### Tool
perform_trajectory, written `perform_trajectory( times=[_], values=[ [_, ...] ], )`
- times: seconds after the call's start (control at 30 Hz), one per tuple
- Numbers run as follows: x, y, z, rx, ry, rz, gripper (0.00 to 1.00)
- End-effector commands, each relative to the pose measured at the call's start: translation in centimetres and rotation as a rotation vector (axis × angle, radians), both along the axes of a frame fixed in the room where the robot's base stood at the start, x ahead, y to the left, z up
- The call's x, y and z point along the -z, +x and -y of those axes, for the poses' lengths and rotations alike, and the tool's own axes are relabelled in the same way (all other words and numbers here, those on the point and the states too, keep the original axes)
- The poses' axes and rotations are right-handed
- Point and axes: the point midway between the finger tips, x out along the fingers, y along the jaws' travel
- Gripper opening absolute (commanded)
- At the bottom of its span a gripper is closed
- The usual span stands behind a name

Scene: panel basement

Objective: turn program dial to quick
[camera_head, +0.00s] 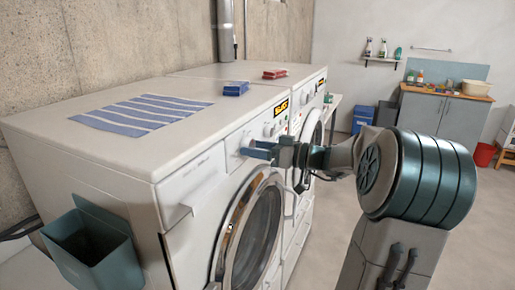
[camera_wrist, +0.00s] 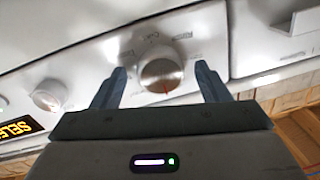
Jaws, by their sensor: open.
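The program dial (camera_wrist: 162,74) is a round silver knob on the white washing machine's front panel. Its red mark points down in the wrist view. Small labels lie around its upper side, too blurred to read surely. My gripper (camera_wrist: 161,67) is open, with one finger on each side of the dial and visible gaps between. Whether the fingertips touch the panel, I cannot tell. In the head view my gripper (camera_head: 252,149) is at the near washer's (camera_head: 175,196) control panel, and the dial is mostly hidden there.
A smaller knob (camera_wrist: 47,95) and a lit display (camera_wrist: 15,127) sit left of the dial in the wrist view. The detergent drawer (camera_wrist: 290,20) is at its upper right. The round door (camera_head: 250,235) is below the panel. A striped cloth (camera_head: 142,112) lies on top.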

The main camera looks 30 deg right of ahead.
Motion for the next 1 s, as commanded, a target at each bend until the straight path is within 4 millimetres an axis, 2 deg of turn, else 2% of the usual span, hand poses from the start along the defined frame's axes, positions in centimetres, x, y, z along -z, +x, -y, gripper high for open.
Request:
perform_trajectory(
  times=[0.03, 0.1, 0.2, 0.67, 1.0],
  values=[
    [0.00, -0.01, 0.01, 0.000, 0.000, 0.000, 0.66],
    [0.00, -0.01, 0.01, 0.000, 0.000, 0.000, 0.46],
    [-0.01, -0.02, 0.02, 0.000, 0.000, 0.000, 0.24],
    [0.47, -0.03, -0.05, -0.001, 0.039, -0.030, 0.24],
    [0.66, -0.09, -0.15, -0.002, 0.175, -0.135, 0.24]
  ],
)
